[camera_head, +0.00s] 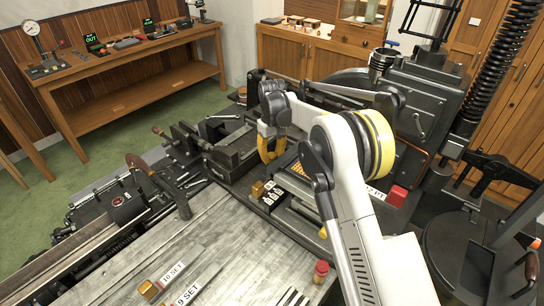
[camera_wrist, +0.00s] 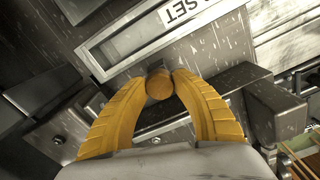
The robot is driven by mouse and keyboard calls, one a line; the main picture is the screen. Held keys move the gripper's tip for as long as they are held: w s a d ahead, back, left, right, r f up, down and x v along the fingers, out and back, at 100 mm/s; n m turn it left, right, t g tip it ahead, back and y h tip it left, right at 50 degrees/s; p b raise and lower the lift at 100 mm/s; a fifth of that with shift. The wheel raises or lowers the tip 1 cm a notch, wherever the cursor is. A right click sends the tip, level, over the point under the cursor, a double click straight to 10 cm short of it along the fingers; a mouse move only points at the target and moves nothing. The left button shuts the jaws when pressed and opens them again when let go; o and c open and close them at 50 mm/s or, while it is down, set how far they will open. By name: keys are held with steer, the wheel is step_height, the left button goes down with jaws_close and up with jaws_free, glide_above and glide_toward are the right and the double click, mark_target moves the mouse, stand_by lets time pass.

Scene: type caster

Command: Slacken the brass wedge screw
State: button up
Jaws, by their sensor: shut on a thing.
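The brass wedge screw shows in the wrist view as a round brass head (camera_wrist: 159,86) at the edge of a grey metal block. My gripper (camera_wrist: 160,90) has two yellow curved fingers, and their tips are shut on the sides of this head. In the head view my gripper (camera_head: 268,150) reaches down at the dark machine, its yellow fingers beside the metal bed. The screw head is hidden there. How far the screw is turned cannot be told.
A metal frame with a SET label (camera_wrist: 185,12) lies just beyond the fingertips. Brass blocks with SET labels (camera_head: 150,289) lie on the grey worktop (camera_head: 130,265). A red-capped container (camera_head: 321,271) stands at its front. A wooden bench (camera_head: 130,65) with gauges stands behind.

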mark_target(272, 155)
steer(key=shift+n, duration=0.3)
stand_by(0.4)
steer(key=o, duration=1.2)
steer(key=shift+d, duration=0.1)
step_height(272, 155, up, 12)
